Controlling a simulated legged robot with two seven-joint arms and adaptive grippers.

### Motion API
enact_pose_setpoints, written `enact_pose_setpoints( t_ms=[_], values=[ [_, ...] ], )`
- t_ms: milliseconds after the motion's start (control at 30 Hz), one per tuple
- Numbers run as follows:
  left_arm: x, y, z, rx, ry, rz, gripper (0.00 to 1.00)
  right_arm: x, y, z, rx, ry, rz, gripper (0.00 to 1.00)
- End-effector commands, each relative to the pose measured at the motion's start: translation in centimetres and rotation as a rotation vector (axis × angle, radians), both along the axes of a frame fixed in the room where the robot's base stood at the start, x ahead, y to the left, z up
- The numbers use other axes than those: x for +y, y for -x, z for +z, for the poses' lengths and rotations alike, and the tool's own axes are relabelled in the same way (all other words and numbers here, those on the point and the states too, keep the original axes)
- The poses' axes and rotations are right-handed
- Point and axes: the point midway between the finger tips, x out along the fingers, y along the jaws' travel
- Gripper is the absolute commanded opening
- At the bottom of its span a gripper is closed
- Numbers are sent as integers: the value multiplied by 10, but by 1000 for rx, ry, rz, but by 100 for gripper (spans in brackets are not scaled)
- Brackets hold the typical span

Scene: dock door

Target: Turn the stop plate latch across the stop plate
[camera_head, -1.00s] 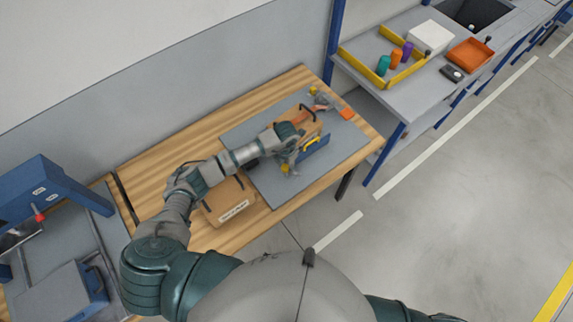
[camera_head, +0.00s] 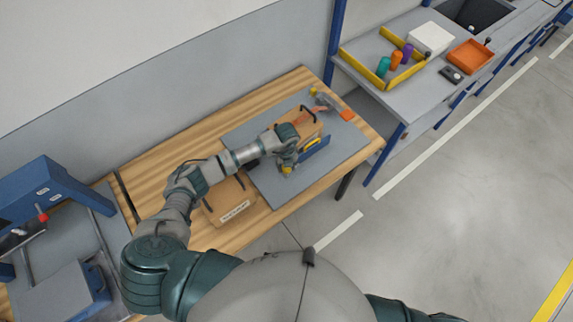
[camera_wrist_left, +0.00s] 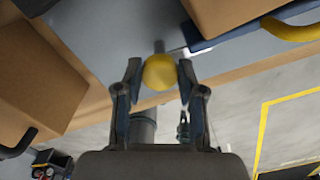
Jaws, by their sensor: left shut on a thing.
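My left gripper (camera_head: 287,164) is over the grey mat at the near end of the blue stop plate (camera_head: 316,149). In the left wrist view its two fingers (camera_wrist_left: 158,75) are shut on a round yellow knob (camera_wrist_left: 158,72), which I take to be the latch's knob. The knob also shows in the head view (camera_head: 286,170). The blue plate shows at the upper right of the wrist view (camera_wrist_left: 212,41), with a yellow handle (camera_wrist_left: 292,29) on it. The gripper hides most of the latch, so its angle cannot be told. My right gripper is out of view.
A cardboard box (camera_head: 309,126) stands behind the blue plate on the grey mat (camera_head: 345,146). Another labelled box (camera_head: 228,203) sits on the wooden table (camera_head: 165,157) under my left arm. An orange-ended tool (camera_head: 346,115) lies at the mat's far right.

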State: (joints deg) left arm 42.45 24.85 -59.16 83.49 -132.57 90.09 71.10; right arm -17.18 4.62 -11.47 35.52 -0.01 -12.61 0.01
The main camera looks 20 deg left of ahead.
Motion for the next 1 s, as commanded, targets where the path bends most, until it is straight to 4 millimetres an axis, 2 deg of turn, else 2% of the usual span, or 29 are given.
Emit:
enact_pose_setpoints(
  t_ms=[300, 767, 800, 900, 1000],
  values=[
    [-1, 3, -3, 9, 0, 91, 4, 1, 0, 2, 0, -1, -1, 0],
    [-1, 4, -4, 10, 0, 102, 4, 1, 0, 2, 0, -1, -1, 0],
    [-1, 4, -4, 10, 0, 102, 44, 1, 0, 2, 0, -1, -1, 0],
    [-1, 3, -3, 8, 0, 102, 64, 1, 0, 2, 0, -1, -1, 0],
    [-1, 2, -2, 5, 0, 102, 64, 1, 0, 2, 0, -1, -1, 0]
  ],
)
